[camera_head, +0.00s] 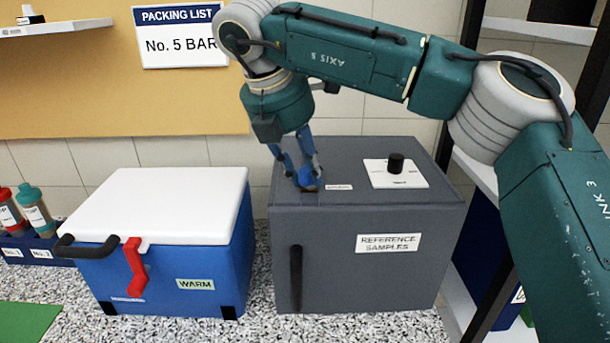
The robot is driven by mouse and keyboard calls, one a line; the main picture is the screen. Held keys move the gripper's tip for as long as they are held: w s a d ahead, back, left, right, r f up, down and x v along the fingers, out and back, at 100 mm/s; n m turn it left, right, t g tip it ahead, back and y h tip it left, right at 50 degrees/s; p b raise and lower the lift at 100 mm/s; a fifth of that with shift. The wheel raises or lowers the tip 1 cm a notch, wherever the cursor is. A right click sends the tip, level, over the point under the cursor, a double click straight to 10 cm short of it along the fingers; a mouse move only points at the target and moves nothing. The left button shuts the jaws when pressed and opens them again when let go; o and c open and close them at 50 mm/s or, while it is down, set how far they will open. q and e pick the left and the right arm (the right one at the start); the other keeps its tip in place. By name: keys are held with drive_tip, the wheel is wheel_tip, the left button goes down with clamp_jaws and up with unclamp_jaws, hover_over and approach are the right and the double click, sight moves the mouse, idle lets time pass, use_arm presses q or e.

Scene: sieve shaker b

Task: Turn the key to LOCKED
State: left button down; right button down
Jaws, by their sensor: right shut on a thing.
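A grey cabinet (352,241) labelled REFERENCE SAMPLES stands on the speckled counter. My right gripper (308,183) points down at the left part of its top, with blue fingers. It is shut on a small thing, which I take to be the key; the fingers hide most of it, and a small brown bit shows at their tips. A small white label (339,187) lies just right of the fingertips; its text is too small to read. Which way the key is turned cannot be told. My left gripper is not in view.
A black knob (396,163) on a white plate (412,180) sits on the cabinet top, right of the gripper. A blue cooler (165,278) with a white lid and red latch (134,266) stands left. Bottles (35,208) stand far left. A dark handle (296,278) is on the cabinet front.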

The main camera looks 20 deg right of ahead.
drive_tip(key=shift+s+f+m+g, duration=0.1)
drive_tip(key=shift+m+g, duration=0.2)
drive_tip(key=shift+m, duration=0.4)
